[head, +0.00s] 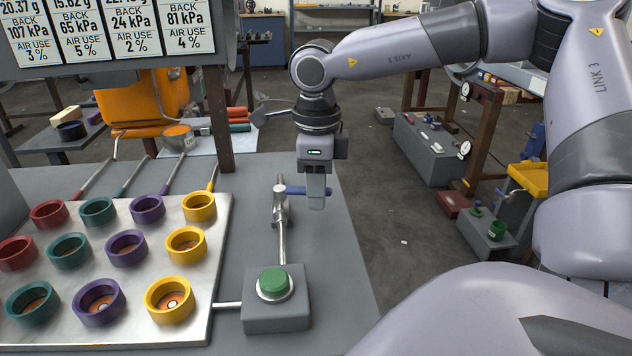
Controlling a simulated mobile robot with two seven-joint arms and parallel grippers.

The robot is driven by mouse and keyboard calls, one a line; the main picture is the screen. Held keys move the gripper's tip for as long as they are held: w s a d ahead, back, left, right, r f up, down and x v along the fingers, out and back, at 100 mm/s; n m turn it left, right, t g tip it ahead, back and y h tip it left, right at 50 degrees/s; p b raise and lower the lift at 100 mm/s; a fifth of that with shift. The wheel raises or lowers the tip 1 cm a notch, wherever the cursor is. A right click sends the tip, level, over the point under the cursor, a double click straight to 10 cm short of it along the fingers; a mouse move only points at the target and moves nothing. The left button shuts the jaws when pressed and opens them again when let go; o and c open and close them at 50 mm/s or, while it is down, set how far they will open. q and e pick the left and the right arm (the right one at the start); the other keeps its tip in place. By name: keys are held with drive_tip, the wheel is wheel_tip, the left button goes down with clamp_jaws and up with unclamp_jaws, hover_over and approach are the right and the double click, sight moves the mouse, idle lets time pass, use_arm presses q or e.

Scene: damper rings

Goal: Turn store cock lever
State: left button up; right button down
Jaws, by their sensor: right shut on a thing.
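The store cock (281,207) is a metal valve on a pipe at the right part of the grey bench. Its blue lever (293,190) points to the right, roughly across the pipe. My right gripper (314,195) hangs down from above and is shut on the lever's outer end, which its fingers partly hide. The pipe (283,244) runs from the cock towards a grey box with a green button (273,282). My left gripper is not in view.
A metal plate (222,240) with several red, green, purple and yellow rings lies left of the cock. A readout board (110,62) hangs at upper left on a brown post (219,120). The bench's right edge is close to my right gripper, with open floor beyond.

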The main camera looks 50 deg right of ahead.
drive_tip(key=shift+w+d+n, duration=0.25)
drive_tip(key=shift+w+n, duration=0.05)
drive_tip(key=shift+n, duration=0.3)
drive_tip(key=c, duration=1.3)
unclamp_jaws()
drive_tip(key=shift+w+d+n, duration=0.1)
drive_tip(key=shift+n, duration=0.3)
drive_tip(key=o, duration=0.4)
drive_tip(key=shift+r, duration=0.2)
drive_tip(key=shift+r+p, duration=0.65)
drive_tip(key=shift+r, duration=0.2)
drive_tip(key=shift+r, duration=0.1)
drive_tip(key=shift+r+p, duration=2)
drive_tip(key=shift+r, duration=0.9)
